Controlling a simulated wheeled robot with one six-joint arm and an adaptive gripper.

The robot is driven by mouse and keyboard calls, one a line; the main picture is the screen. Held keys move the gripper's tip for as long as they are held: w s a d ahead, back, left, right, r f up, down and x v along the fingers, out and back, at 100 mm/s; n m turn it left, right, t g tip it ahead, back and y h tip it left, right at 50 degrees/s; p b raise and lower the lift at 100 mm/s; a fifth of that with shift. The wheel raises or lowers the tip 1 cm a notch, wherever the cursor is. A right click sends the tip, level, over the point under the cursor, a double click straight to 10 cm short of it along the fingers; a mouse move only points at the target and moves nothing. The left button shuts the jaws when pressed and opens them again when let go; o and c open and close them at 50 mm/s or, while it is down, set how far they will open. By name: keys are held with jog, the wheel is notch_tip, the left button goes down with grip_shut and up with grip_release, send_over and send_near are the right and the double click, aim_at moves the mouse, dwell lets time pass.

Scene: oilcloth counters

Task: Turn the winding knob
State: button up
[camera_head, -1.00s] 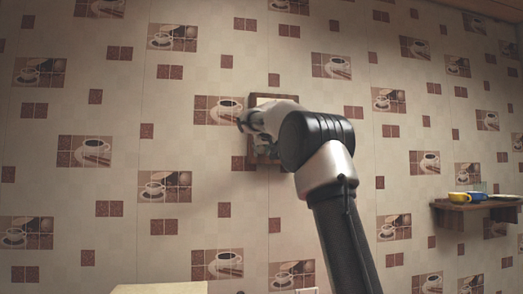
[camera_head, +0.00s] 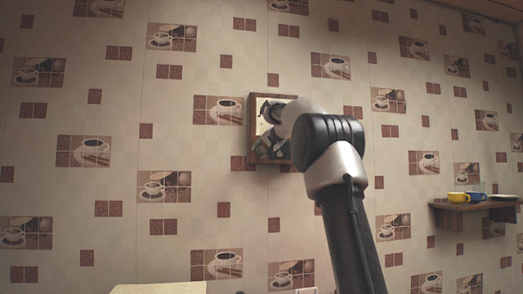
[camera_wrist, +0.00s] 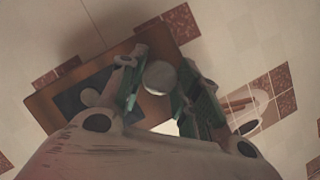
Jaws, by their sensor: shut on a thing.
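A brown wooden panel (camera_head: 252,108) with a pale face hangs on the papered wall near the middle of the head view. It also shows in the wrist view (camera_wrist: 45,104), tilted, with a dark blue-grey square (camera_wrist: 70,103) on its face. A round grey knob (camera_wrist: 160,77) stands out from the panel in the wrist view. My gripper (camera_wrist: 160,88) is shut on the knob, with one green-grey finger on each side of it. In the head view my gripper (camera_head: 268,130) is in front of the panel, and I cannot make out the knob there.
A small wooden shelf (camera_head: 470,206) on the right holds a yellow cup (camera_head: 457,197), a blue cup (camera_head: 475,197) and a low dark item. A pale surface edge (camera_head: 160,289) shows at the bottom. The wall around the panel is clear.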

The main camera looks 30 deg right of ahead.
jog(key=m+t+y, duration=0.1)
jog(key=m, duration=0.1)
jog(key=shift+d+f+m, duration=0.1)
jog(key=shift+m, duration=0.2)
jog(key=shift+f+m+t+y, duration=0.1)
jog(key=shift+m+t+y, duration=0.5)
jog(key=shift+m, duration=0.9)
jog(key=o, duration=1)
jog(key=s+d+r, duration=0.1)
jog(key=s, duration=1.1)
jog(key=shift+d, duration=0.15)
